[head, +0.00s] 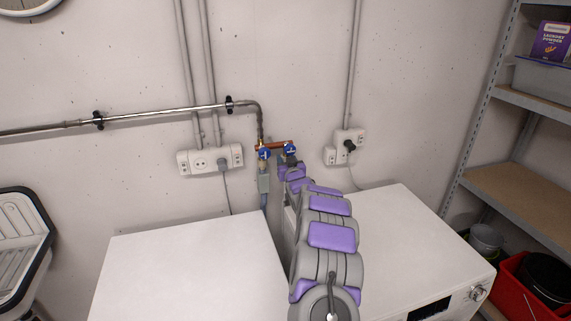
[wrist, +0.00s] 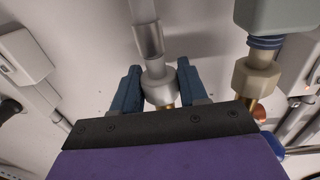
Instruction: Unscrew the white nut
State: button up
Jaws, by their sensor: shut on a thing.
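The white nut (wrist: 160,88) is a pale collar at the end of a grey hose (wrist: 148,38) in the wrist view. A bit of brass shows just below it. My gripper (wrist: 158,88) has its two blue fingers on either side of the nut and is shut on it. In the head view my purple and grey arm reaches between the two machines to the right valve with a blue handle (head: 290,149). The nut is hidden there behind my arm.
Just left of my arm in the head view is a second valve (head: 264,153) with a grey box (head: 263,183) on its hose. Its beige nut (wrist: 254,78) is close to my gripper in the wrist view. White machine tops (head: 190,265) flank my arm. Sockets (head: 210,161) are on the wall.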

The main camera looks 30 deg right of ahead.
jog(key=shift+f+h+b, duration=0.1)
jog(key=shift+h+b, duration=0.2)
jog(key=shift+b, duration=0.1)
jog(key=shift+a+m, duration=0.1)
jog(key=shift+m, duration=0.2)
jog(key=shift+m+g+h, duration=0.5)
jog(key=shift+h, duration=0.3)
jog(key=shift+r+m+g+h+p, duration=0.35)
jog(key=shift+h+p, duration=0.25)
jog(key=shift+p, duration=0.3)
jog(key=shift+m+p, duration=0.25)
jog(key=shift+p, duration=0.1)
jog(key=shift+g+h+p, duration=0.25)
jog(key=shift+h+p, duration=0.1)
jog(key=shift+h, duration=0.05)
jog(key=m+g+h+p, duration=0.1)
jog(key=h+p, duration=0.1)
jog(key=p, duration=0.4)
jog(key=shift+f+m+p, duration=0.1)
jog(key=shift+m+p, duration=0.25)
jog(key=shift+m, duration=0.05)
jog(key=shift+f+g+p, duration=0.1)
jog(key=shift+g+p, duration=0.3)
jog(key=shift+p, duration=0.1)
